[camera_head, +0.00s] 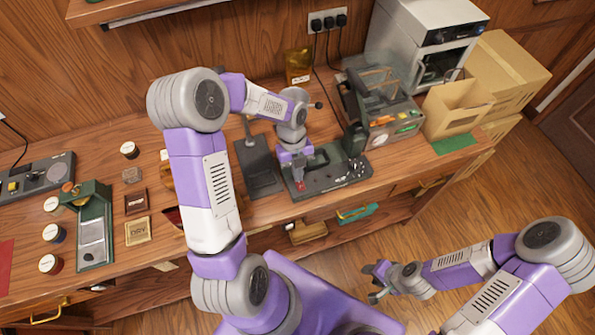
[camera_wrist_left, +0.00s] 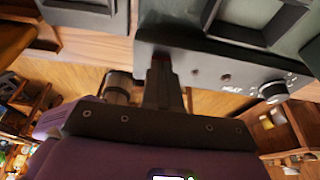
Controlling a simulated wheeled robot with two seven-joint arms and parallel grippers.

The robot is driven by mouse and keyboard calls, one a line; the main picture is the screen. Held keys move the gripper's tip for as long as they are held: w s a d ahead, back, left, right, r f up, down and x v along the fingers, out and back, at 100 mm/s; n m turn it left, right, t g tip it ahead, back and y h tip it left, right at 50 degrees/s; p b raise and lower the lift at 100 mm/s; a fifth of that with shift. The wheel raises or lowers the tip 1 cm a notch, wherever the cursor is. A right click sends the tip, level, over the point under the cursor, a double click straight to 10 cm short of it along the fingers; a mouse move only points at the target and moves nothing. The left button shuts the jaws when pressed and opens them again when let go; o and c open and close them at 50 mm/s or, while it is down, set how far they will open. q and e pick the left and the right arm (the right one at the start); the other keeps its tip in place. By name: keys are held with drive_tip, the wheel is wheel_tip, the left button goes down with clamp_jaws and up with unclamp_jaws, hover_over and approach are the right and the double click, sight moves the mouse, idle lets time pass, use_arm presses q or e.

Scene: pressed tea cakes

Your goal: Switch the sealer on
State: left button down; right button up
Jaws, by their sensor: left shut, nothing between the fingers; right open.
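The sealer (camera_head: 330,180) is a dark green machine on the workbench, with a front panel of small controls and a round knob at its right end. In the left wrist view its panel (camera_wrist_left: 210,72) shows a "HEAT" label and the knob (camera_wrist_left: 274,90). A small red switch (camera_head: 300,186) sits at the panel's left end. My left gripper (camera_head: 298,174) is shut and empty, pointing down at that switch. In the left wrist view its fingertips (camera_wrist_left: 162,72) cover most of the switch; I cannot tell whether they touch it or its position. My right gripper (camera_head: 373,283) is open and empty, away from the bench.
A dark flat plate (camera_head: 258,170) lies left of the sealer. A green press (camera_head: 94,225) and several small jars stand at the left. An open drawer lies below the bench.

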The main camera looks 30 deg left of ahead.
use_arm(q)
drive_tip(key=shift+a+f, duration=0.1)
drive_tip(key=shift+f, duration=0.35)
drive_tip(key=shift+r, duration=0.1)
drive_tip(key=shift+s+d+r, duration=0.2)
drive_tip(key=shift+d, duration=0.1)
drive_tip(key=shift+s+d+r, duration=0.15)
drive_tip(key=shift+s+d, duration=0.1)
drive_tip(key=shift+d, duration=0.05)
drive_tip(key=shift+w, duration=0.1)
